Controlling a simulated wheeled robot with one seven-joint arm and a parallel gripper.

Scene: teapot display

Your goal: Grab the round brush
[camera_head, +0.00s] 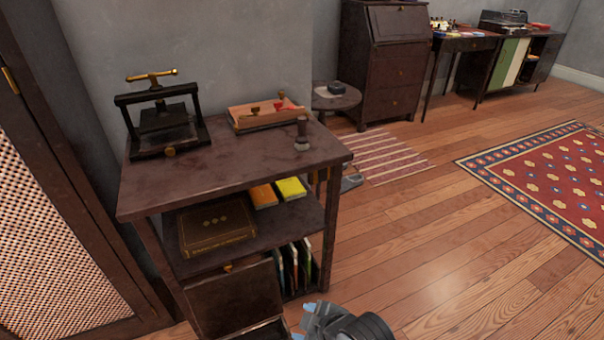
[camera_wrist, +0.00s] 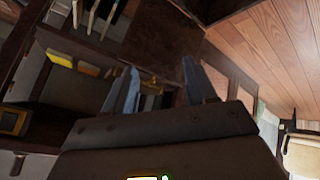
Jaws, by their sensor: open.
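What looks like the round brush (camera_head: 302,136) stands upright near the right front corner of the dark wooden bookbinding table (camera_head: 220,165). It has a dark handle and a pale round base. My gripper (camera_wrist: 160,66) is open, with two blue-grey fingers apart and nothing seen between them. In the head view, part of my arm end (camera_head: 345,322) shows at the bottom edge, low in front of the table and well below the brush. I cannot make out the brush in the wrist view.
On the tabletop stand a black press (camera_head: 165,125) and a wooden tray (camera_head: 268,113) with red-handled tools. The shelf below holds a large brown book (camera_head: 216,228) and a yellow block (camera_head: 291,188).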

